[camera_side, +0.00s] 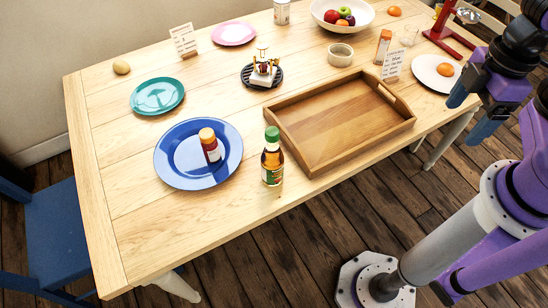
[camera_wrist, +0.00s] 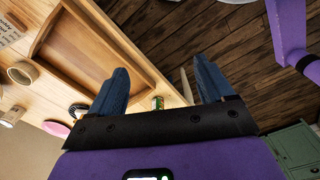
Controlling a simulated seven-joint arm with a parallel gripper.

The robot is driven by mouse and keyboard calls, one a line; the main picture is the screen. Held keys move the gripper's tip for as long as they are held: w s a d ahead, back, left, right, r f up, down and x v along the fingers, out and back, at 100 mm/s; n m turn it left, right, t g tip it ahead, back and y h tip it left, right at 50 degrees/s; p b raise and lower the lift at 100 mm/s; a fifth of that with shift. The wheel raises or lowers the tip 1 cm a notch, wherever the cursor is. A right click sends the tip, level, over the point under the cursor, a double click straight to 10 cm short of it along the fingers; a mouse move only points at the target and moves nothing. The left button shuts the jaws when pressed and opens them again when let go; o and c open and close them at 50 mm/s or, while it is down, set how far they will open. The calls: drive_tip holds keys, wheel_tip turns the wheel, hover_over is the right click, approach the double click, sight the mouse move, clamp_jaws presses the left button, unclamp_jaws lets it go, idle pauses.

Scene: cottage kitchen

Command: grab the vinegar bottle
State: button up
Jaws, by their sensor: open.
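A bottle with a green cap, amber contents and a green-and-red label (camera_side: 272,163) stands upright near the table's front edge, left of the wooden tray; it looks like the vinegar bottle, but its label is too small to read. In the wrist view a small green-topped thing (camera_wrist: 157,102), probably this bottle, shows between my fingers, well beyond them. My gripper (camera_side: 474,112) is open and empty at the right, past the table's edge and far from the bottle. Its two blue fingers are spread apart in the wrist view (camera_wrist: 161,76).
The wooden tray (camera_side: 318,163) is empty, between bottle and gripper side. A blue plate (camera_side: 180,175) holds an orange-capped bottle (camera_side: 210,146) just left.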

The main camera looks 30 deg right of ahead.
drive_tip(key=shift+o, duration=0.7)
